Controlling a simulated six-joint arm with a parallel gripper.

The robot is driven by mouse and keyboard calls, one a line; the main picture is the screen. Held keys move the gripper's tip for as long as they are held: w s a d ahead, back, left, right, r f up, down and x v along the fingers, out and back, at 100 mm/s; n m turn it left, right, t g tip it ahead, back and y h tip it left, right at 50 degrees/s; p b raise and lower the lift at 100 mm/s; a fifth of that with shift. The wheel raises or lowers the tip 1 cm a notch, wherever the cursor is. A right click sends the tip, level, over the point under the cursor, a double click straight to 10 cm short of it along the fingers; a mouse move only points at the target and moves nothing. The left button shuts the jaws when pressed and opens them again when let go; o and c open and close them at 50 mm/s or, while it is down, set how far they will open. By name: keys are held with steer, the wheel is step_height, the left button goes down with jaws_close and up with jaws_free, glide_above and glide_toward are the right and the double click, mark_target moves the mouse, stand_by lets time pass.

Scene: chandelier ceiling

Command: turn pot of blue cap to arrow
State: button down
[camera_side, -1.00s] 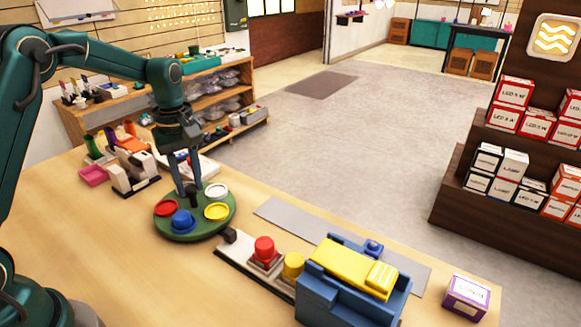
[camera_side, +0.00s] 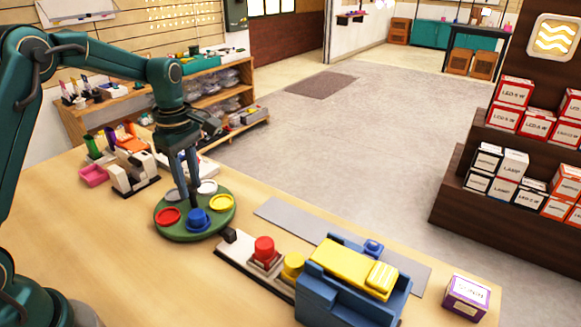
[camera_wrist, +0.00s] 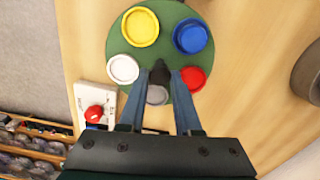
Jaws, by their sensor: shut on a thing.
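A round green turntable (camera_side: 190,236) stands on the table, also in the wrist view (camera_wrist: 148,60). On it are the blue-capped pot (camera_side: 198,219) at the front, a red pot (camera_side: 167,217), a yellow pot (camera_side: 221,203), a white pot (camera_side: 208,187) and a grey one, partly hidden by the gripper. The blue cap (camera_wrist: 190,37) is at the upper right in the wrist view. My gripper (camera_wrist: 160,74) points down at the turntable's middle, its fingers shut on the dark centre knob (camera_wrist: 159,68). I cannot make out an arrow shape.
A small dark block (camera_side: 230,236) sits beside the turntable's right rim, at the end of a white strip with a red button (camera_side: 264,247) and a yellow one (camera_side: 293,264). A blue and yellow machine (camera_side: 352,280) stands further right. The table front is clear.

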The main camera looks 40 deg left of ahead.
mark_target(190, 188)
steer(key=shift+r+n, duration=0.1)
steer(key=shift+n, duration=3.1)
steer(key=c, duration=0.6)
jaws_free()
steer(key=shift+r, duration=2.55)
